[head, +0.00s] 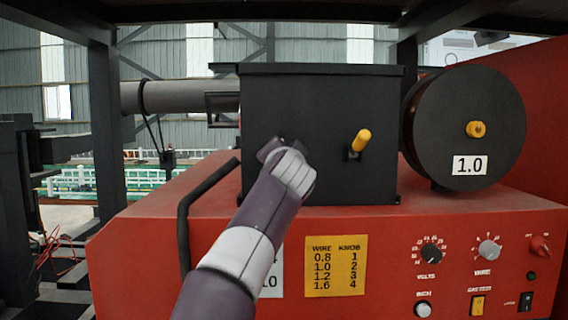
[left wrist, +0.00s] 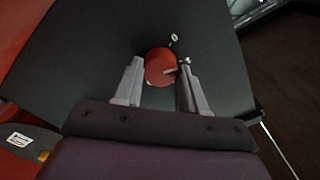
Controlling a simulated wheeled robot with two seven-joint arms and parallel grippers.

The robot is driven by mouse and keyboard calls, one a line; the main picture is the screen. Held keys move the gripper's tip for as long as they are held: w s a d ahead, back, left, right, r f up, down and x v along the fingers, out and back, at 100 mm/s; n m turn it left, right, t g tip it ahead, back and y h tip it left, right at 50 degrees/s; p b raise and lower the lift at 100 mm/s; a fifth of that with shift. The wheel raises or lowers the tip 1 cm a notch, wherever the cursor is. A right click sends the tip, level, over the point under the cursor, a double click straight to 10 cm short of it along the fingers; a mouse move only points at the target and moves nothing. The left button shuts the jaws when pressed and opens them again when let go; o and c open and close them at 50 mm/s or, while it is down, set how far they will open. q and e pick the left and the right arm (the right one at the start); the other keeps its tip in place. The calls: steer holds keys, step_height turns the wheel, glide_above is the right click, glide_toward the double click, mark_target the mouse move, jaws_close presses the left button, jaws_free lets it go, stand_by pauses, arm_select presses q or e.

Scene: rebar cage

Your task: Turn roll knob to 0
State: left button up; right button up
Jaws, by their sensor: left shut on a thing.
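The roll knob (left wrist: 160,67) is a round red knob on the dark face of the box. In the left wrist view it sits between the two grey fingers of my left gripper (left wrist: 161,76), which is shut on it. A light pointer line on the knob points right, toward a small white mark at its right; the "0" mark is above the knob, slightly right. In the head view my left arm reaches up to the black box (head: 320,105), with the left gripper (head: 272,147) against its front left; the knob is hidden there. My right gripper is not in view.
A yellow-tipped lever (head: 361,141) sticks out of the box on the right. A black spool (head: 468,112) labelled 1.0 stands beside it. The red machine (head: 380,245) below carries a yellow wire/knob chart (head: 335,266), dials and switches. A black bent handle (head: 184,215) is left of my arm.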

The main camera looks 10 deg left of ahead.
arm_select(q)
steer(key=n, duration=0.4)
steer(key=n+b, duration=0.1)
steer(key=n, duration=0.3)
steer(key=shift+a+f+n, duration=0.1)
steer(key=shift+f+n, duration=0.1)
steer(key=shift+n, duration=0.4)
steer(key=o, duration=1.1)
steer(key=shift+r, duration=0.1)
steer(key=shift+c, duration=0.2)
